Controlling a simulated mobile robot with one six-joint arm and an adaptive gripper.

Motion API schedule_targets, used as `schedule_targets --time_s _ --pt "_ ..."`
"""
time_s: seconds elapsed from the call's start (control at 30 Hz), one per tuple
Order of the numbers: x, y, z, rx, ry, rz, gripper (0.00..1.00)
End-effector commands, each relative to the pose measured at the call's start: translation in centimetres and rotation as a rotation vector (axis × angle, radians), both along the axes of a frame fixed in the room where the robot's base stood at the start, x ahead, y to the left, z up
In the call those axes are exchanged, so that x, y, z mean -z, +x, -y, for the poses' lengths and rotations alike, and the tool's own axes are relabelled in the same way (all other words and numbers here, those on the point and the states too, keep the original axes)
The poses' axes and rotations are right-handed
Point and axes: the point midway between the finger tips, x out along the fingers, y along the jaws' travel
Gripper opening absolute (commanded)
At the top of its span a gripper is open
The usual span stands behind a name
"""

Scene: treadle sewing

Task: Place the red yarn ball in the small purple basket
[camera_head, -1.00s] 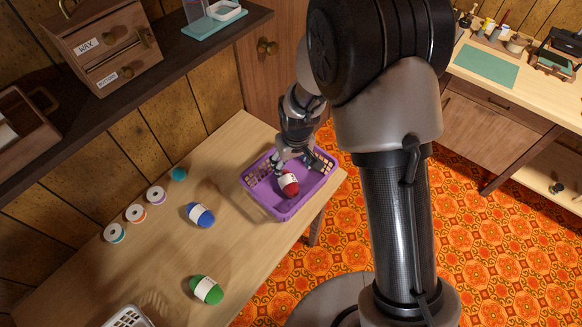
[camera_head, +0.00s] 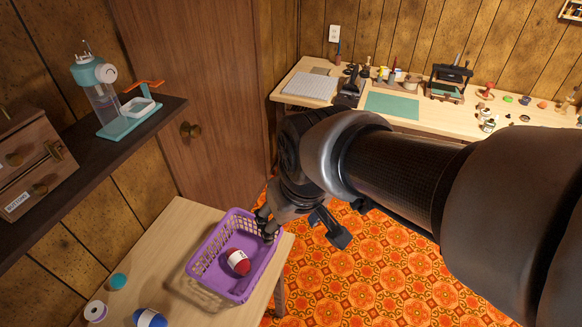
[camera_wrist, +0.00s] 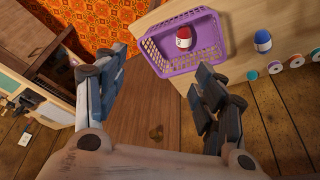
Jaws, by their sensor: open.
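The red yarn ball (camera_head: 238,261) with a white label lies inside the small purple basket (camera_head: 208,243), on its floor. The basket stands upright near the corner of the light wooden table. In the wrist view the red yarn ball (camera_wrist: 184,37) also shows inside the purple basket (camera_wrist: 172,65). My gripper (camera_wrist: 165,75) is open and empty, its fingers wide apart. In the head view my gripper (camera_head: 304,232) is beside the basket's right rim, and I cannot tell whether it touches it.
A dark shelf (camera_head: 75,163) juts out above. A workbench (camera_head: 330,105) stands behind. Patterned floor lies to the right.

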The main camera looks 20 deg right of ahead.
Motion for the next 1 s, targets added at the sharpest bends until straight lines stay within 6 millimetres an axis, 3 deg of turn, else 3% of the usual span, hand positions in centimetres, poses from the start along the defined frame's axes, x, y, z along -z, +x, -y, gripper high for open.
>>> schedule_targets --time_s 0.1,0.2,0.33,1.0 --pt "-1.9 -4.3 1.6 0.059 0.006 0.043 0.64" --pt "-2.5 -7.0 2.3 0.096 0.008 0.065 0.64" --pt "-2.7 -9.2 2.8 0.124 0.01 0.078 0.64" --pt "-2.7 -9.9 3.0 0.134 0.011 0.083 0.64"
